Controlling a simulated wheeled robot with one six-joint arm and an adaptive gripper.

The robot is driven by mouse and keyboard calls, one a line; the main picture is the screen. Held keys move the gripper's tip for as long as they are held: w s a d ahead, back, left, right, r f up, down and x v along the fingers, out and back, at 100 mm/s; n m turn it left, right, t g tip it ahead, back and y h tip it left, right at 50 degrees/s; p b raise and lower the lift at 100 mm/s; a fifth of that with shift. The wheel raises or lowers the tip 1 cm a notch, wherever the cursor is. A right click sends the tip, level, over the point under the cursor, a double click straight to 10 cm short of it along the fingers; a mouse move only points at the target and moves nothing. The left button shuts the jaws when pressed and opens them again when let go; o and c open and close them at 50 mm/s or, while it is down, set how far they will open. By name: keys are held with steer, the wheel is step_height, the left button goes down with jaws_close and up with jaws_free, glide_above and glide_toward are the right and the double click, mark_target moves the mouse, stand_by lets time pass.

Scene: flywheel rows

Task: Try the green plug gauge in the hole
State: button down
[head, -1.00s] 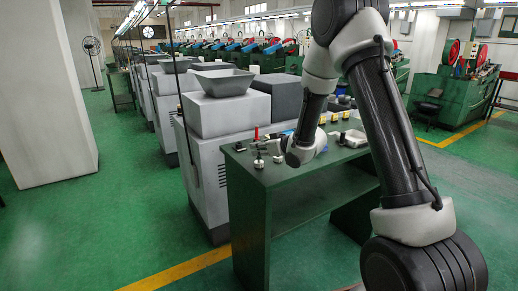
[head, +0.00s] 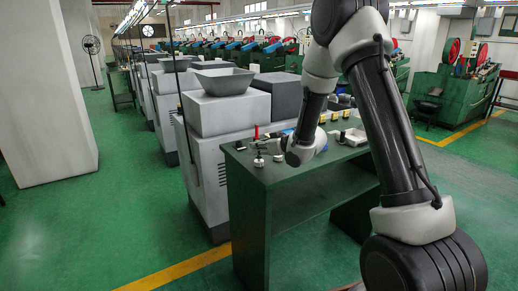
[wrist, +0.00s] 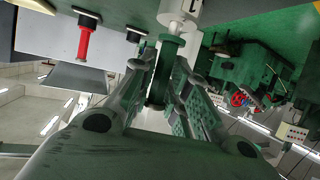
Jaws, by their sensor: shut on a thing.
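My gripper (wrist: 160,72) is shut on the green plug gauge (wrist: 167,50), whose green handle sits between the two fingers in the wrist view. A pale, wider cylinder with a dark mark (wrist: 182,12) lies straight beyond the green handle. I cannot tell whether it is the gauge's own end or a separate part, and no hole shows. In the head view my wrist covers the gauge over the green bench (head: 310,176). A small silver round piece with a dark top (head: 258,160) stands near the bench's left corner, just left of my wrist.
A red-handled piece (wrist: 84,40) stands beside the gripper in the wrist view; a red upright (head: 257,132) shows at the bench's back left. Grey machines (head: 228,112) stand behind the bench. Green floor is free at left.

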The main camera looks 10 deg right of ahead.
steer(key=shift+r, duration=1.6)
steer(key=shift+r, duration=1.55)
steer(key=shift+f, duration=0.15)
steer(key=shift+f, duration=2.5)
steer(key=shift+f, duration=0.55)
steer(key=shift+r, duration=1.65)
